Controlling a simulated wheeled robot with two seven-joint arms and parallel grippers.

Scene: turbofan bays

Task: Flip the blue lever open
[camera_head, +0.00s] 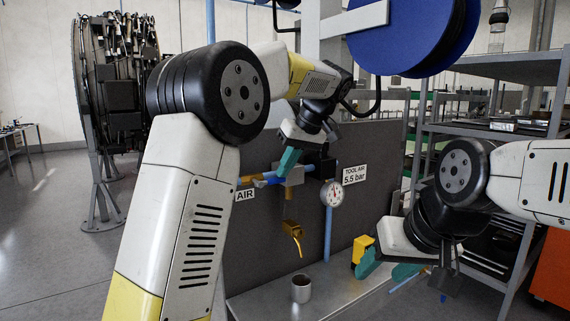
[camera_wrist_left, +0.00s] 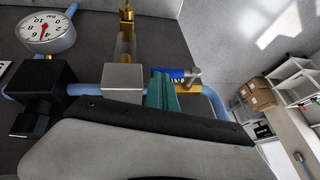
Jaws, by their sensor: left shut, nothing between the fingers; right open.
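The blue lever (camera_head: 274,181) sits at the brass valve on the pipe in front of the grey panel, right of the AIR label. In the left wrist view the lever (camera_wrist_left: 169,73) lies roughly along the pipe, beside the brass valve body (camera_wrist_left: 187,89). My left gripper (camera_head: 287,164) has its teal fingers shut and empty, right by the lever. In the left wrist view the left fingers (camera_wrist_left: 162,93) overlap the lever's near end; I cannot tell whether they touch it. My right gripper (camera_head: 386,268) is open, low at the right, over the bench.
A pressure gauge (camera_head: 332,193) and a vertical blue pipe (camera_head: 327,233) stand right of the valve. A brass spout (camera_head: 292,232) hangs above a metal cup (camera_head: 301,288) on the bench (camera_head: 262,303). A large blue reel (camera_head: 405,38) is overhead.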

